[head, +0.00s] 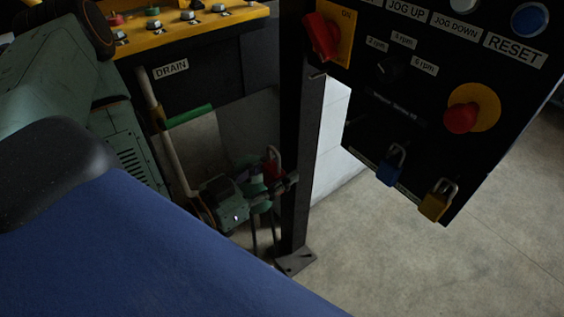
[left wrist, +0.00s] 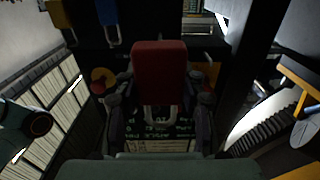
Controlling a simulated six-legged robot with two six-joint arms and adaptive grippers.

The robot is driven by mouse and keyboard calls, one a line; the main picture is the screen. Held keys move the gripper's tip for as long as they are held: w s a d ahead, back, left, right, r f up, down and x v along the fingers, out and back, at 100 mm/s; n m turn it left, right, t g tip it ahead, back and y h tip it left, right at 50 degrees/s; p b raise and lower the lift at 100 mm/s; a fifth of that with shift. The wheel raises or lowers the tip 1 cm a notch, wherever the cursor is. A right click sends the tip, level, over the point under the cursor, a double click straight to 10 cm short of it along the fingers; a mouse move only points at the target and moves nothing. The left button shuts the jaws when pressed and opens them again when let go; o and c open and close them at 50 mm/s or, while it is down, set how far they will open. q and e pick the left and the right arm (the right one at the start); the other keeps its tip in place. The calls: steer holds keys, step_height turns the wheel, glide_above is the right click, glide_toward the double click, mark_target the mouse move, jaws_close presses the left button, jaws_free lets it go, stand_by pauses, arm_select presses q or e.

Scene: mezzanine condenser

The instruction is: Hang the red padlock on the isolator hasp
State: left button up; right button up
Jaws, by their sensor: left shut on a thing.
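The red padlock (head: 272,163) is held by my left gripper (head: 270,180), low and left of the dark post. In the left wrist view the padlock (left wrist: 158,65) sits between the two fingers of the gripper (left wrist: 158,88), its red body above and its metal shackle below in the picture. The isolator's red handle (head: 321,36) is on a yellow plate marked ON, at the panel's upper left. A small metal piece (head: 318,76) sticks out below it; I cannot tell whether it is the hasp. The padlock is apart from it. My right gripper is not in view.
A blue padlock (head: 389,170) and a yellow padlock (head: 436,203) hang at the panel's lower edge. A red button (head: 461,118) sits on the panel. The dark post (head: 302,160) stands beside my gripper. A yellow shelf (head: 190,24) with knobs is at upper left.

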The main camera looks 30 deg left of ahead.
mark_target(268, 175)
arm_select(q)
steer(key=shift+p+v, duration=1.3)
steer(key=shift+v, duration=0.7)
steer(key=shift+w+r, duration=0.1)
steer(key=shift+r, duration=0.1)
